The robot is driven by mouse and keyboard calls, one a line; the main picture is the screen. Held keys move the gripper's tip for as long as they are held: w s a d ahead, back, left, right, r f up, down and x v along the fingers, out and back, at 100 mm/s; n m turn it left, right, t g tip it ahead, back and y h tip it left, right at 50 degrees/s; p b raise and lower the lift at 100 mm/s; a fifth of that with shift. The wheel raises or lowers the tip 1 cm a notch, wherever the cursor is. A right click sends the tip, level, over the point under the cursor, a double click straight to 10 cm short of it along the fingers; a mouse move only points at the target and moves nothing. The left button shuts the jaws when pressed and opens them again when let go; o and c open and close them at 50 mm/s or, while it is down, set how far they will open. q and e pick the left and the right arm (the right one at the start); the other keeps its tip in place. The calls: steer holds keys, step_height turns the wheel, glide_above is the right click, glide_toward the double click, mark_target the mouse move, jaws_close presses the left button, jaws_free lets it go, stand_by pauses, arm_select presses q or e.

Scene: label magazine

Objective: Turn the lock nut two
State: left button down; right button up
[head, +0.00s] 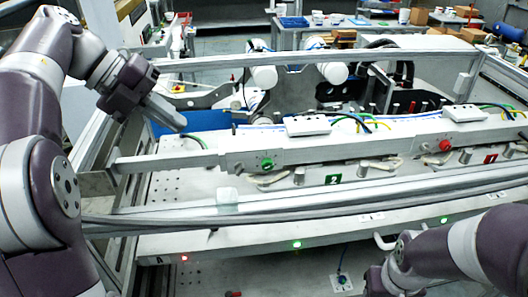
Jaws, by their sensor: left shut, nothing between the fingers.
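I cannot tell for sure which part is lock nut two. My left gripper (176,123) is shut and empty, pointing down to the right above the rail's left end, well apart from the knob and the tag. My right arm comes in at the lower right; its fingers are not visible.
A red knob (445,144) and a red tag marked 1 (490,158) are farther right. A long metal bar (350,191) crosses in front of the tags. White blocks (307,125) and coloured cables lie behind the rail. Small green and red lights line the front edge.

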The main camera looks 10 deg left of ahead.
arm_select(q)
steer(key=p, duration=0.4)
glide_toward(241, 168)
steer(key=x, duration=0.5)
steer(key=shift+w+d, duration=0.2)
steer(key=shift+f, duration=0.5)
steer(key=shift+d, duration=0.1)
arm_select(e)
steer(key=r, duration=0.2)
steer(key=a+r, duration=0.1)
steer(key=r, duration=0.1)
steer(key=shift+s+r, duration=0.15)
steer(key=shift+r, duration=0.05)
arm_select(q)
steer(key=shift+w+d, duration=0.1)
steer(key=shift+d, duration=0.05)
arm_select(e)
steer(key=shift+d, duration=0.1)
arm_select(q)
steer(key=shift+d+f, duration=0.15)
arm_select(e)
steer(key=shift+s+a+r, duration=0.1)
steer(key=shift+a+r, duration=0.15)
steer(key=shift+a, duration=0.1)
steer(key=shift+r, duration=0.1)
